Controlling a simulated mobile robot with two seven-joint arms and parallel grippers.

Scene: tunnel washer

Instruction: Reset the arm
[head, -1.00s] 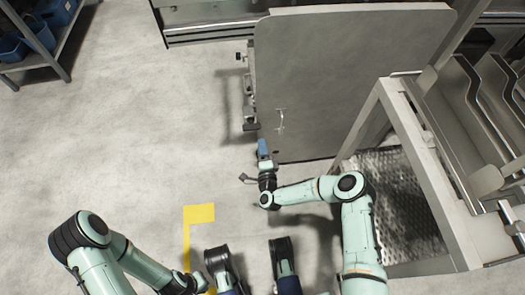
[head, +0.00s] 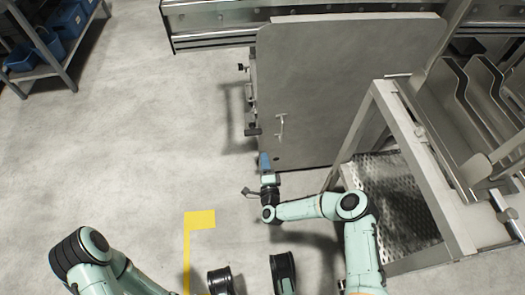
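My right arm reaches in from the lower right of the head view, with its elbow bent. Its forearm runs left to the wrist, and the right gripper (head: 264,162) points up the picture, at the bottom left corner of the grey door panel (head: 345,85). The gripper's tip is small and blue, and nothing held can be made out. I cannot tell whether its fingers are open or shut, or whether it touches the panel. My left arm shows at the lower left, and its gripper is outside the picture.
A metal frame (head: 417,165) with a textured metal plate (head: 392,200) inside stands at the right, close to my right elbow. A shelf with blue bins (head: 68,20) is at the upper left. A yellow floor marking (head: 200,219) lies between my arms. The left floor is clear.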

